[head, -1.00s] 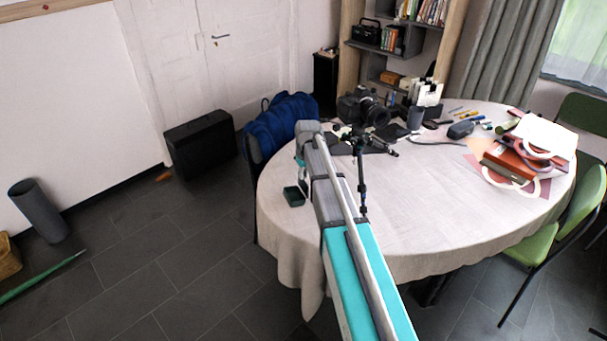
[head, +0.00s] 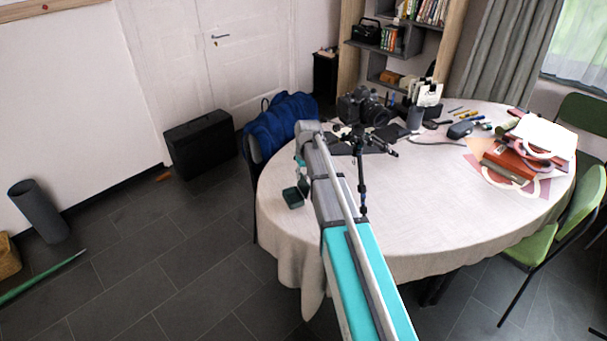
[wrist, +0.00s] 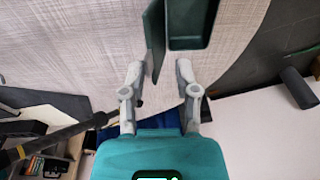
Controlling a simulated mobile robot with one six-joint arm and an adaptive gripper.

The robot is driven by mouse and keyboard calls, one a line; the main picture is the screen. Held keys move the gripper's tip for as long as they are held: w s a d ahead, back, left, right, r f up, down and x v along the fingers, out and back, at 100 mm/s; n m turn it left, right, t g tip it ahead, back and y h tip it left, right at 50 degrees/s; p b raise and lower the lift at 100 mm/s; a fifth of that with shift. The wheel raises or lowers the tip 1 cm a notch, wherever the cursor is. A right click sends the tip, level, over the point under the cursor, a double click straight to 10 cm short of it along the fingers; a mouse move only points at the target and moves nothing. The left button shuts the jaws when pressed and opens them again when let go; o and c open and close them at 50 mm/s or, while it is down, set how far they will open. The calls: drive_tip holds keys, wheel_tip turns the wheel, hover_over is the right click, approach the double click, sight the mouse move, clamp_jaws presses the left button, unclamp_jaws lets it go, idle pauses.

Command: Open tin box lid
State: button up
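The dark green tin box (wrist: 190,42) is at the top of the wrist view, with its hollow inside showing. Its lid (wrist: 154,35) stands raised along the box's left side. In the head view the small box (head: 292,198) sits at the table's left edge, beside my arm, with the lid (head: 304,184) up behind it. My gripper (wrist: 159,68) is open, its two fingers apart. The lid's near end reaches between the fingertips with gaps showing on both sides; contact is not clear. In the head view my arm mostly hides the gripper.
The round table (head: 420,215) has a pale cloth. A camera on a small tripod (head: 360,115) stands close to my arm; a dark tripod leg (wrist: 60,135) shows left in the wrist view. Books and papers (head: 515,160) lie at the right. The table's front middle is clear.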

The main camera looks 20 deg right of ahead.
drive_tip(key=s+d+r+p, duration=0.1)
drive_tip(key=d+r+p, duration=0.3)
drive_tip(key=r+p, duration=1)
drive_tip(key=shift+s+r+p, duration=0.2)
drive_tip(key=shift+r+p, duration=0.2)
drive_tip(key=shift+r, duration=0.1)
idle(1.4)
drive_tip(key=shift+d, duration=0.1)
drive_tip(key=shift+f, duration=0.1)
drive_tip(key=c, duration=0.5)
drive_tip(key=shift+m, duration=0.3)
clamp_jaws()
drive_tip(key=w+d+f+m+b, duration=0.1)
drive_tip(key=f+m+b, duration=0.2)
drive_tip(key=m, duration=0.5)
drive_tip(key=w+d+f+m+g+b, duration=0.1)
drive_tip(key=f+m+b, duration=0.3)
drive_tip(key=m, duration=0.5)
drive_tip(key=shift+w+d, duration=0.15)
drive_tip(key=shift+d, duration=0.4)
